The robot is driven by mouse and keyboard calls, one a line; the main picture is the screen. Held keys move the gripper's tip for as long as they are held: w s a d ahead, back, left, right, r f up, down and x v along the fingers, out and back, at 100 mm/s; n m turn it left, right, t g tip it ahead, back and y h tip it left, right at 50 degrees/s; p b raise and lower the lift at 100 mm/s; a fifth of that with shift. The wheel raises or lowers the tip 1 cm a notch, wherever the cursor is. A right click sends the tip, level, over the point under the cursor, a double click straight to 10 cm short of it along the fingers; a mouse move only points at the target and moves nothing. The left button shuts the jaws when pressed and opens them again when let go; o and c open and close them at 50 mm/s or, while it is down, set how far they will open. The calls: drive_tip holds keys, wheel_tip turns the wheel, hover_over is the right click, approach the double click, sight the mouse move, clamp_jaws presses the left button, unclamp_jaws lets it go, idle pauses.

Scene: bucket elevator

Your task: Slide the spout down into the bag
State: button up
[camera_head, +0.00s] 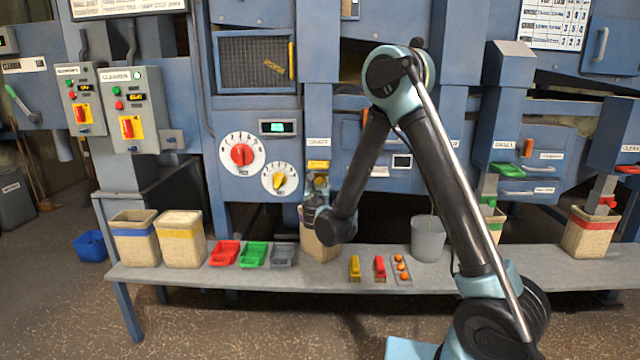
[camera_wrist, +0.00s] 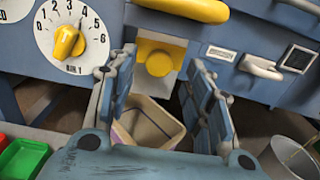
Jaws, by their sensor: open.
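The spout (camera_wrist: 158,63) shows in the wrist view as an upright piece with a yellow plate and round yellow knob. The open bag (camera_wrist: 165,125) stands below it, its mouth facing up. In the head view the bag (camera_head: 321,247) stands on the bench, partly hidden by my arm. My gripper (camera_wrist: 162,64) is open, with one finger left and one right of the yellow knob. I see no clear contact, and nothing is held. In the head view my gripper (camera_head: 318,190) is at the spout, mostly hidden by my wrist.
A yellow handle (camera_wrist: 185,8) sits above the spout. A dial with a yellow knob (camera_wrist: 68,42) is at left. A grey bucket (camera_head: 428,238) stands right of the bag; red, green and grey trays (camera_head: 254,254) lie left. Small yellow and red items (camera_head: 367,268) lie in front.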

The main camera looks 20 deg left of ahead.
sight(319, 181)
drive_tip(key=shift+x, duration=2.75)
clamp_jaws()
